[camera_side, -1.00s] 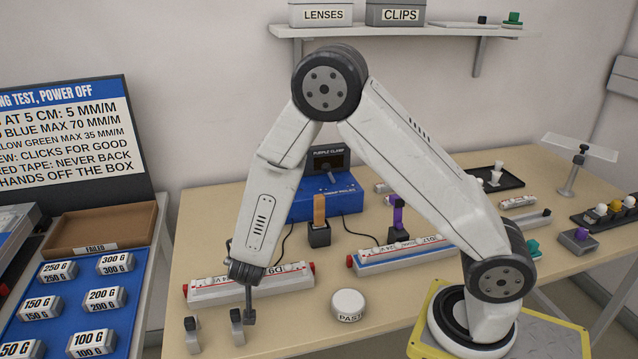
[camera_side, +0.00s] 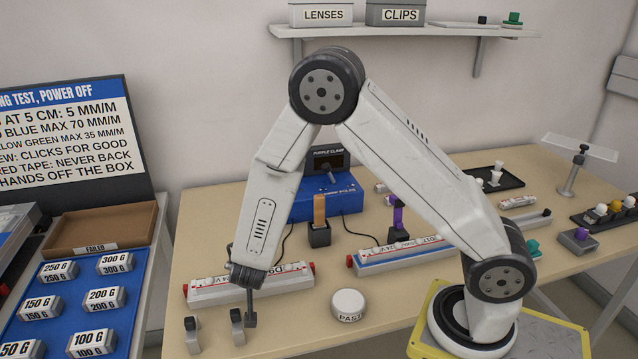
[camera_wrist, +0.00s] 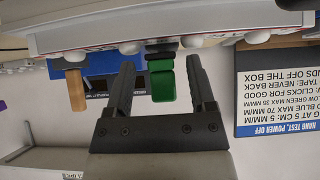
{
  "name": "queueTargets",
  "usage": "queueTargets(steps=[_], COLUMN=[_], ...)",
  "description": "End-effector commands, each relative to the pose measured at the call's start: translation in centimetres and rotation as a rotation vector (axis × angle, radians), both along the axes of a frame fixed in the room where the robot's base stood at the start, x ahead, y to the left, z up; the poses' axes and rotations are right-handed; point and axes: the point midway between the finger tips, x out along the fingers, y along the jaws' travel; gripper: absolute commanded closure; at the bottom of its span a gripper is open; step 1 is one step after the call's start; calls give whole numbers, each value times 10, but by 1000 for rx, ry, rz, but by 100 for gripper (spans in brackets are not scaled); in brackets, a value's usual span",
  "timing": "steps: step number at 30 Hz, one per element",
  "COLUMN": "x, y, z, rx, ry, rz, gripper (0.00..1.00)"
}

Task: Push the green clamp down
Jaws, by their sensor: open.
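The green clamp (camera_wrist: 162,82) shows in the wrist view as a green block with a dark top end, close to the underside of a white light bar (camera_wrist: 235,22). My gripper (camera_wrist: 160,66) is open, with one dark finger on each side of the clamp and a visible gap on both sides. Nothing is held. In the side view my gripper (camera_side: 250,322) hangs low by the front of the left light bar (camera_side: 208,290). I cannot make out the clamp there; my arm seems to hide it.
Two small grey stands (camera_side: 192,337) are close to my gripper at the table's front edge. A round PAST button (camera_side: 348,304) lies to the right. A blue box (camera_side: 330,200), an orange clamp (camera_side: 319,210) and a purple clamp (camera_side: 398,216) stand behind.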

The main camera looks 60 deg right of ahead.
Motion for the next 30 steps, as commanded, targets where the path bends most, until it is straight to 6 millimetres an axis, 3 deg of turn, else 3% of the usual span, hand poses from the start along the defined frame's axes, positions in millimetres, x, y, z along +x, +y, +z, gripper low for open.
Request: queueTargets(steps=[8,30], x=[-3,-40], y=[5,40], z=[8,52], rx=[0,0], ry=[-5,2], rz=[1,1], gripper=[29,29])
